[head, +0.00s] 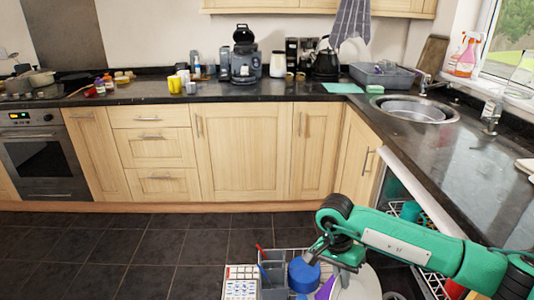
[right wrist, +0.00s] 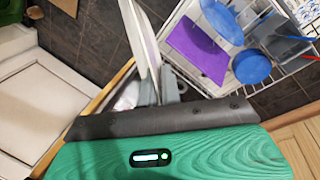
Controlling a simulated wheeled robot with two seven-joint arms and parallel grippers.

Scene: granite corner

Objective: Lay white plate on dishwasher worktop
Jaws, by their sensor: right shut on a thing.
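My right gripper (head: 338,256) hangs over the pulled-out dishwasher rack, low in the head view. In the right wrist view its fingers (right wrist: 158,92) are shut on the white plate (right wrist: 142,45), which shows nearly edge-on. In the head view part of a pale disc, apparently this plate (head: 366,285), shows below the gripper. I cannot tell whether it still touches the rack. The dishwasher worktop (head: 450,165) is the dark granite counter running down the right, above the open dishwasher. My left gripper is not in view.
The rack (right wrist: 283,83) holds a blue bowl (right wrist: 251,66), a purple item (right wrist: 197,50) and a grey cutlery basket (head: 273,272). A sink (head: 415,108) lies at the worktop's back. A pale flat item (head: 525,166) sits at its right edge. The worktop between looks clear.

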